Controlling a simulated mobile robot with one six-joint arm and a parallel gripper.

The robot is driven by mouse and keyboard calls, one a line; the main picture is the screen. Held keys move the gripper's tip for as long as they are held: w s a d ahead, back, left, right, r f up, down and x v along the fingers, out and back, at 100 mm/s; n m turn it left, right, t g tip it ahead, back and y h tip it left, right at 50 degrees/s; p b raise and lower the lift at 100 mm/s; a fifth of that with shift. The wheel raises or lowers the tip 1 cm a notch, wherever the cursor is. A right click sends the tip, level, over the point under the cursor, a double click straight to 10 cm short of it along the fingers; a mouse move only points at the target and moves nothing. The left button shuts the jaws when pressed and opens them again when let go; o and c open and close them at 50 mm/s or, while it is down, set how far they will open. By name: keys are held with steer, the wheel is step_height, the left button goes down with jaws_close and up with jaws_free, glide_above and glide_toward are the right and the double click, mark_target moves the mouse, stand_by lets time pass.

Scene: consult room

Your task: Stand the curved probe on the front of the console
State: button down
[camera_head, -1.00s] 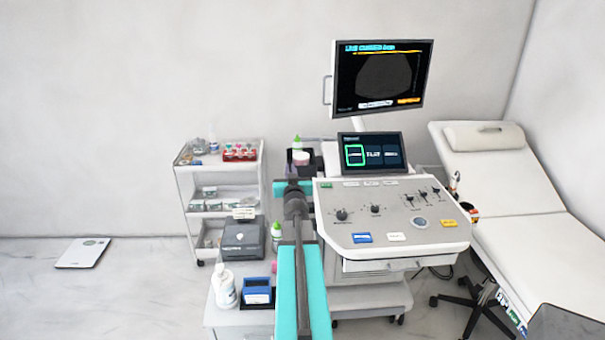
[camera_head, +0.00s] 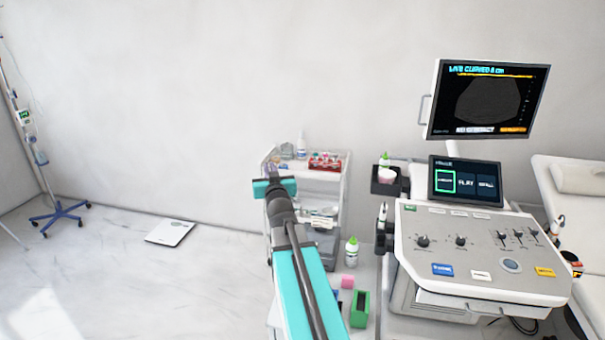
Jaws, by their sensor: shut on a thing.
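The console (camera_head: 455,262) of the ultrasound machine is at the right, with knobs, coloured keys and a front edge facing me. Its small touch screen (camera_head: 466,181) and the monitor (camera_head: 488,100) stand above it; the monitor's heading reads as a live curved view. A slim pale-and-dark thing (camera_head: 382,213) stands upright in a dark holder at the console's left side; I cannot tell if it is a probe. I cannot make out the curved probe. My teal arm reaches forward left of the console. My gripper's jaws are hidden beyond the arm's far end.
A white trolley (camera_head: 341,190) with a red rack (camera_head: 325,161) stands behind my arm. The couch (camera_head: 590,215) is right. The left floor holds a scale (camera_head: 170,232) and drip stand (camera_head: 60,212).

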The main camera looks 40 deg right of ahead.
steer(key=w+a+r+n+y, duration=0.2)
steer(key=a+y, duration=0.1)
steer(key=a, duration=1)
steer(key=w+a+r+n+t+y, duration=0.1)
steer(key=w+a+r+n+y, duration=0.1)
steer(key=a, duration=1.1)
steer(key=w+a+r+n+t+y, duration=0.1)
steer(key=w+a+r+y, duration=0.1)
steer(key=a, duration=1.1)
steer(key=shift+w+r+n+y, duration=0.2)
steer(key=shift+r+n+y, duration=0.3)
steer(key=shift+y, duration=0.4)
